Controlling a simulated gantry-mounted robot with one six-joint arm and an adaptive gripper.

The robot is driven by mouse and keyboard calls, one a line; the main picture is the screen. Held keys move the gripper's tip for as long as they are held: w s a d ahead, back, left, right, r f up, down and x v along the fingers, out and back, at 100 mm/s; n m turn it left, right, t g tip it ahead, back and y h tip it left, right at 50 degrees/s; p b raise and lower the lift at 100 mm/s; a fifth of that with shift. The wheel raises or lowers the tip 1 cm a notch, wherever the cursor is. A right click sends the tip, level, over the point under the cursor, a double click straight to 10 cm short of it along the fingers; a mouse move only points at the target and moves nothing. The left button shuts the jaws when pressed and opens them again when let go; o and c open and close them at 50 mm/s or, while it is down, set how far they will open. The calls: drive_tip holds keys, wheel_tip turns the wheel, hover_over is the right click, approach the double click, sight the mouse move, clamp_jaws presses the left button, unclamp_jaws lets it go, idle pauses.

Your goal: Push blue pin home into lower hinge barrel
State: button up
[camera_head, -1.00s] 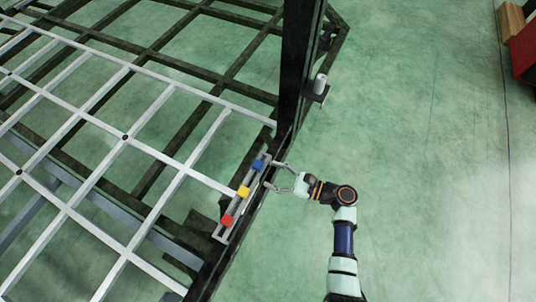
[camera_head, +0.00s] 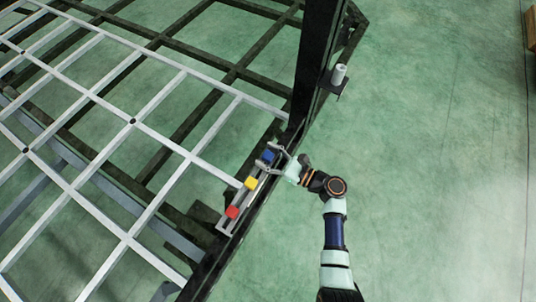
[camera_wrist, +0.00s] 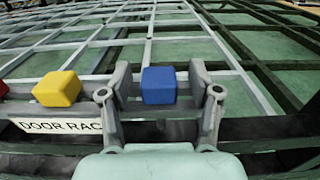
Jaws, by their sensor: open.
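The blue pin (camera_head: 268,156) shows as a blue block at the upper end of a grey rack on the dark chassis beam. In the wrist view the blue pin (camera_wrist: 159,85) stands between the two fingers of my gripper (camera_wrist: 160,92), with a gap on each side. My gripper (camera_head: 274,158) is open, its fingers reaching around the blue block in the head view. The grey cylinder on the bracket (camera_head: 338,75) on the upright post may be the lower hinge barrel; I cannot tell whether its bore is clear.
The rack (camera_head: 224,226) also holds a yellow block (camera_head: 251,183) and a red block (camera_head: 232,212) beside the blue one. A tall dark post (camera_head: 318,60) rises beyond the rack. A white and dark frame lies to the left. The green floor at right is free.

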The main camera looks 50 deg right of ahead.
clamp_jaws()
drive_tip(key=shift+r, duration=0.15)
wheel_tip(320, 180, up, 20)
drive_tip(key=p, duration=1)
drive_tip(key=shift+p, duration=0.4)
